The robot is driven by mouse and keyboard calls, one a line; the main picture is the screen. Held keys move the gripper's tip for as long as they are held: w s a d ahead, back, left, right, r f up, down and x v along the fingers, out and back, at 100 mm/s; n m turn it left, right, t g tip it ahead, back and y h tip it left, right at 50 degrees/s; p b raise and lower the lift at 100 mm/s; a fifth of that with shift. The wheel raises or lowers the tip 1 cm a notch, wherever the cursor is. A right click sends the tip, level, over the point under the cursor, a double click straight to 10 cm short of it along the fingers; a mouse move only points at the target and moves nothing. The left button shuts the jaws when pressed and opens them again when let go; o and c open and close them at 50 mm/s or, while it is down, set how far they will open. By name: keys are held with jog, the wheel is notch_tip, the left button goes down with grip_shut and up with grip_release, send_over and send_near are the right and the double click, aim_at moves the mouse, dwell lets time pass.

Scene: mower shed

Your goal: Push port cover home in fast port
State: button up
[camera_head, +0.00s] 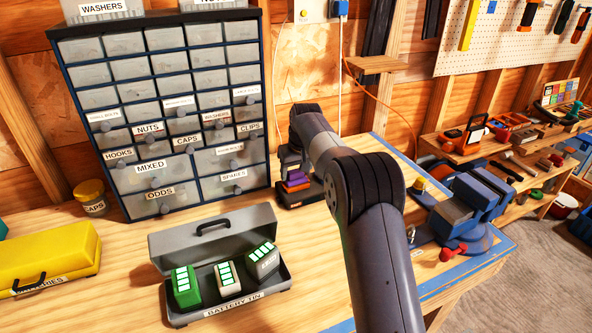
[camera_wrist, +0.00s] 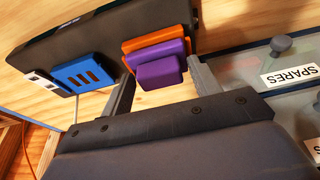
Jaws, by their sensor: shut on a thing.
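The dark charger (camera_head: 312,193) stands on the bench, left of my arm. In the wrist view its black body (camera_wrist: 100,35) runs across the top. A purple block, which looks like the port cover (camera_wrist: 158,70), sits in front of an orange piece (camera_wrist: 150,46) at the charger's front. My gripper (camera_wrist: 161,66) has one finger on each side of the purple cover and is shut on it. I cannot tell how deep the cover sits in the port. In the head view purple and orange show below my gripper, whose fingertips are hard to make out.
A blue slotted part (camera_wrist: 83,75) and a pale part (camera_wrist: 42,82) sit beside the purple cover on the charger. The drawer cabinet (camera_head: 165,100) stands close on the left. An open battery tin (camera_head: 180,318) lies in front, and a blue vise (camera_head: 465,210) is at right.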

jog(key=shift+f, duration=0.3)
jog(key=o, duration=1.2)
jog(key=shift+o, duration=0.2)
jog(key=b+v, duration=0.1)
jog(key=v, duration=0.9)
jog(key=shift+r, duration=0.4)
jog(key=shift+s+f, duration=0.1)
jog(key=x, duration=1)
jog(key=shift+f+p, duration=0.35)
jog(key=shift+p, duration=0.05)
jog(key=shift+r, duration=0.35)
